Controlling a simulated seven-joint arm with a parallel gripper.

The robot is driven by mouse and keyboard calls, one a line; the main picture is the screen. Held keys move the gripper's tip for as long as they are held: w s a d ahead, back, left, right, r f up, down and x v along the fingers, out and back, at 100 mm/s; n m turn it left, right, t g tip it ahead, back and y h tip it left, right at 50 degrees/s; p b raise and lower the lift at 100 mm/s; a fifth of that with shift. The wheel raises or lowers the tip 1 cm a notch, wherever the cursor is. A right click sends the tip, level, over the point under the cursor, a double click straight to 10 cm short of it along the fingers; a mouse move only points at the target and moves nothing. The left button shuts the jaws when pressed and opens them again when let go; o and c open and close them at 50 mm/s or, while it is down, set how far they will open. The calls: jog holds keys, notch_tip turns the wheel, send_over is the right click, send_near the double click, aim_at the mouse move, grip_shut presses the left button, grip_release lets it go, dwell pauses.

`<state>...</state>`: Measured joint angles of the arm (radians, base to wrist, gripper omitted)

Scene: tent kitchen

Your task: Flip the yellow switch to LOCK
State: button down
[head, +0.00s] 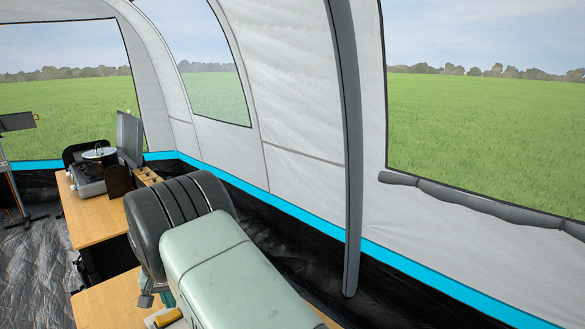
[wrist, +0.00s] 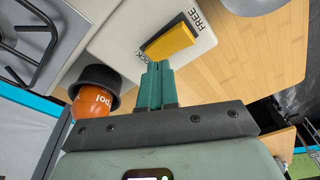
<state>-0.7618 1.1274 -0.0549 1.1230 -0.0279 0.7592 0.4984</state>
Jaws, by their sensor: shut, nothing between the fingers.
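The yellow switch (wrist: 170,42) is a yellow block with a dark side, set on a pale plate (wrist: 118,42) in the wrist view. The word FREE is printed by its upper right end, and LOCK by its lower left end, partly hidden by my fingertips. My gripper (wrist: 157,68) has its teal fingers together and empty, with the tips just below the LOCK end. I cannot tell if they touch the switch or which way it is tipped. In the head view the switch (head: 168,318) shows at the bottom edge, partly cut off; my arm hides much around it.
An orange container with a black top (wrist: 97,90) stands close left of my fingers. A grey stove (wrist: 45,50) lies beyond it at upper left. The wooden tabletop (wrist: 250,62) is bare right of the plate.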

jog(key=shift+r, duration=2.45)
jog(key=w+d+r, duration=0.2)
jog(key=d+r, duration=0.8)
jog(key=r, duration=0.4)
jog(key=s+d+r+m+t, duration=0.1)
jog(key=s+d+r, duration=0.2)
jog(key=d+r, duration=0.4)
jog(key=s+d+r+t, duration=0.1)
jog(key=s+d+r, duration=0.3)
jog(key=d+r, duration=0.3)
jog(key=s+d+r+m+t, duration=0.1)
jog(key=s+d+r, duration=0.3)
jog(key=s+d, duration=0.85)
jog(key=s+d+f, duration=0.2)
jog(key=s+d, duration=0.3)
jog(key=s, duration=0.6)
jog(key=shift+s+d+f+m+t, duration=0.15)
jog(key=shift+s+d+m+t, duration=0.15)
jog(key=shift+t, duration=0.1)
